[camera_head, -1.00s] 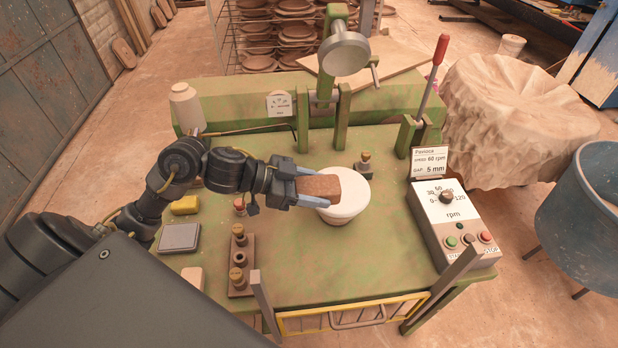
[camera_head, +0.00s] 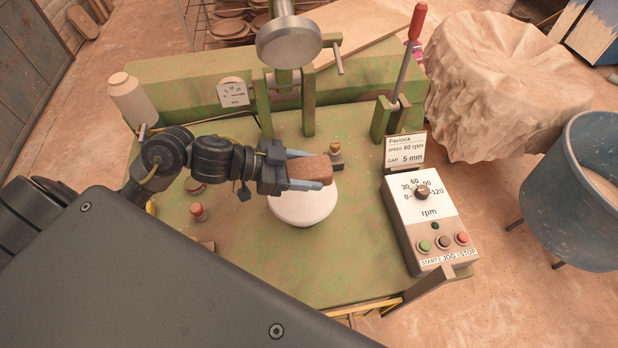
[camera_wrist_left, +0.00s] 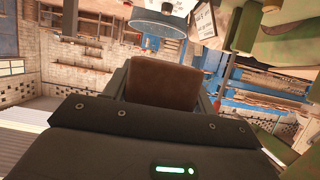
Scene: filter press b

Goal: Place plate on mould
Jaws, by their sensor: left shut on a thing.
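The white round mould (camera_head: 303,208) stands on the green machine table (camera_head: 355,245). My left gripper (camera_head: 310,171) comes in from the left, shut on a brown clay-coloured piece (camera_head: 310,168), which I take as the plate. In the head view the piece overlaps the back part of the mould; I cannot tell the height between them. In the left wrist view the brown piece (camera_wrist_left: 165,82) sits between the fingers, and the mould does not show. My right gripper is not in view.
A metal roller head (camera_head: 289,42) hangs behind the mould. A red-handled lever (camera_head: 408,58) and the control box (camera_head: 427,220) stand to the right. A small post (camera_head: 335,155) stands just behind the mould. A white bottle (camera_head: 130,100) is at the back left.

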